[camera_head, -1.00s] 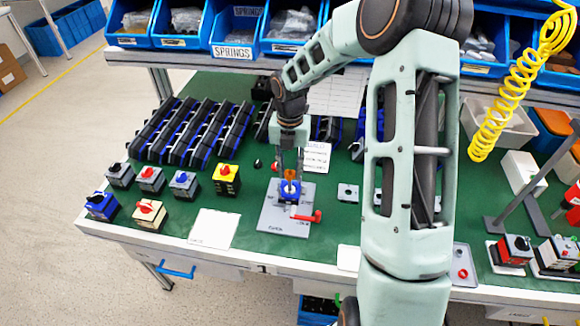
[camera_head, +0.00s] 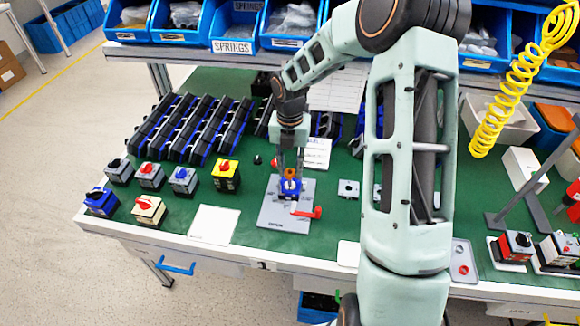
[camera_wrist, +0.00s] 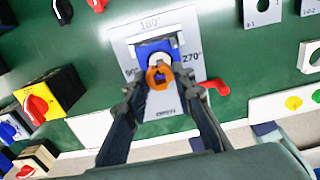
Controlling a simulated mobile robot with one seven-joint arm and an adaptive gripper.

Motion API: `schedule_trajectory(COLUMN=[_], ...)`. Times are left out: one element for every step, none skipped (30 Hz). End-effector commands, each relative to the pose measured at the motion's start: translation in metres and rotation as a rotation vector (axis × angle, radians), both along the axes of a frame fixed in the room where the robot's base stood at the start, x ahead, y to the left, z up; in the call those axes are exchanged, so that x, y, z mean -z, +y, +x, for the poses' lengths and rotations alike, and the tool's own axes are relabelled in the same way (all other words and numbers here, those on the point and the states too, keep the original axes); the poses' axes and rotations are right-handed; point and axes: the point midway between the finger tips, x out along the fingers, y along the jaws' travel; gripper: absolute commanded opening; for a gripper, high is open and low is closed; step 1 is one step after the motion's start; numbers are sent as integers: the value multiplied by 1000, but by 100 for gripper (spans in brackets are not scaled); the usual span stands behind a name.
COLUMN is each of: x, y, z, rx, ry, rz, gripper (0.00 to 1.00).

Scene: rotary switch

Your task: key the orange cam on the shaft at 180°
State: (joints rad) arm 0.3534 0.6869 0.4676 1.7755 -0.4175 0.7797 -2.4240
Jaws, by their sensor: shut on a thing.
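The orange cam (camera_wrist: 160,76) is a small ring-shaped part, held between the fingertips of my gripper (camera_wrist: 165,90). In the head view the orange cam (camera_head: 291,173) sits just over the blue switch body (camera_head: 290,189). The blue body (camera_wrist: 171,47) is mounted on a grey plate (camera_wrist: 118,38) with printed marks; "180°" reads at the far side and "270°" at the right. A white round part (camera_wrist: 161,60) shows on the blue body, partly behind the cam. I cannot tell whether the cam is on the shaft. The gripper also shows in the head view (camera_head: 290,174).
A red handle (camera_head: 306,213) sticks out to the right of the plate. Several switches, including a yellow one with a red knob (camera_head: 226,177), stand to the left. A white card (camera_head: 213,225) lies front left. Black and blue modules (camera_head: 190,128) stand behind.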

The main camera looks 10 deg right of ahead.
Motion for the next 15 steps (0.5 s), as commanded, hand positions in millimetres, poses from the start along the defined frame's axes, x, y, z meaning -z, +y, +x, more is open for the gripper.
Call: schedule_trajectory(x=[3, 4, 5, 6, 7, 8, 9, 9, 10, 10, 10, 9, 9, 9, 9], y=[0, 0, 0, 0, 0, 0, 0, 0, 0, 0, 0, 0, 0, 0, 0], z=[0, 0, 0, 0, 0, 0, 0, 0, 0, 0, 0, 0, 0, 0, 0], rx=[0, 0, 0, 0, 0, 0, 0, 0, 0, 0, 0, 0, 0, 0, 0], ry=[1, 1, 1, 1, 1, 1, 1, 1, 1, 0, 0, 0, 0, 0, 0], rz=[0, 0, 0, 0, 0, 0, 0, -1, -1, -1, -1, -1, -1, -1, 0], gripper=[14, 14, 14, 14, 14, 14, 14, 14, 14, 25, 28, 32, 36, 39, 43])
